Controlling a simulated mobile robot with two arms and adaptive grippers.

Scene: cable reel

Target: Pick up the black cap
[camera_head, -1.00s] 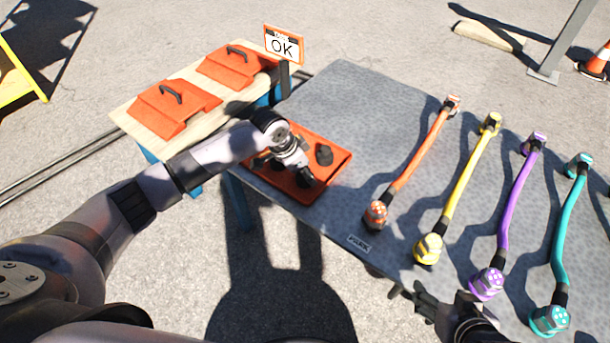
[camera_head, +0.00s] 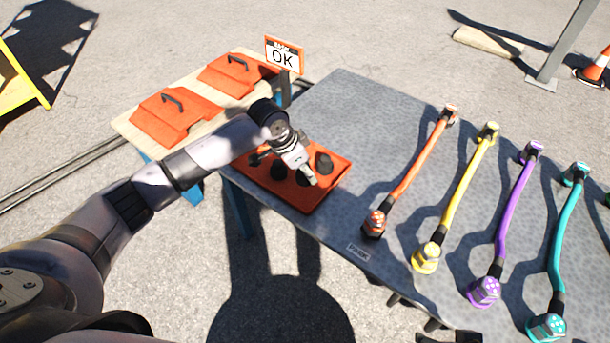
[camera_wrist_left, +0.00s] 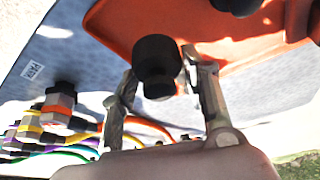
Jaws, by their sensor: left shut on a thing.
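An orange tray (camera_head: 312,205) with several black caps lies at the left front corner of the grey table. One black cap (camera_head: 324,164) stands near the tray's right side, and another (camera_head: 278,170) is left of my gripper. My left gripper (camera_head: 312,182) is over the tray. In the left wrist view its fingers (camera_wrist_left: 158,68) are shut on a black cap (camera_wrist_left: 157,58), with the tray behind it. Whether this cap is clear of the tray is hard to tell. My right gripper (camera_head: 415,312) shows only partly at the bottom edge; its opening is unclear.
Orange (camera_head: 412,165), yellow (camera_head: 460,190), purple (camera_head: 508,222) and teal (camera_head: 562,240) cables lie on the grey table (camera_head: 350,110) to the right. A wooden table with two orange lids (camera_head: 175,115) and an OK sign (camera_head: 284,55) stands at the left.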

